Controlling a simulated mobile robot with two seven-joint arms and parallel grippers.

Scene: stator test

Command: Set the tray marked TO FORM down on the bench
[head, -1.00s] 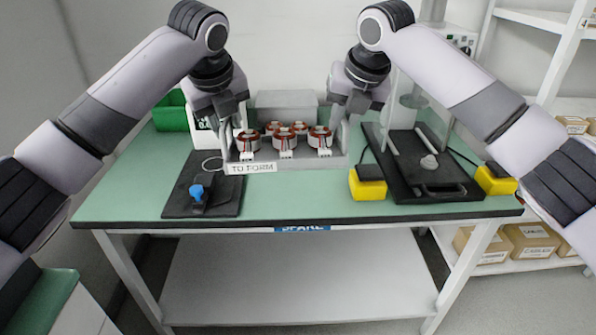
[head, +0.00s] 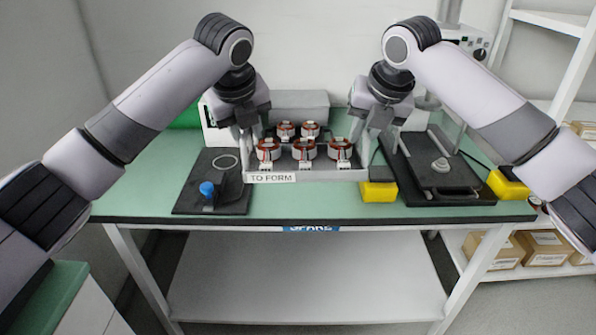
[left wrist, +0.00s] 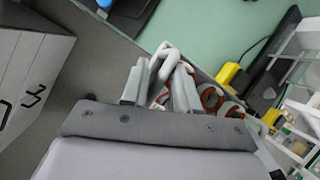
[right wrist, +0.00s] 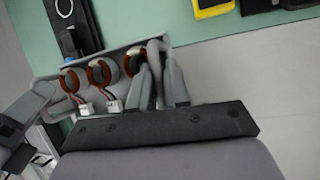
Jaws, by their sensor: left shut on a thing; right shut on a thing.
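The grey tray marked TO FORM (head: 318,175) holds several copper-wound stators (head: 304,150) with white connectors. It is over the green bench (head: 330,205), between the black plate with the blue knob and the yellow block. I cannot tell whether its underside touches the bench. My left gripper (head: 254,142) is shut on the tray's left end. My right gripper (head: 362,138) is shut on its right end. The left wrist view shows the left fingers (left wrist: 160,88) at a tray handle. The right wrist view shows the right fingers (right wrist: 160,88) at the other handle.
A black plate with a blue knob (head: 208,189) lies left of the tray. A yellow block (head: 378,191) stands close to its right end, beside a black test fixture (head: 440,175). A grey box (head: 290,105) is behind. Bare bench shows in front.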

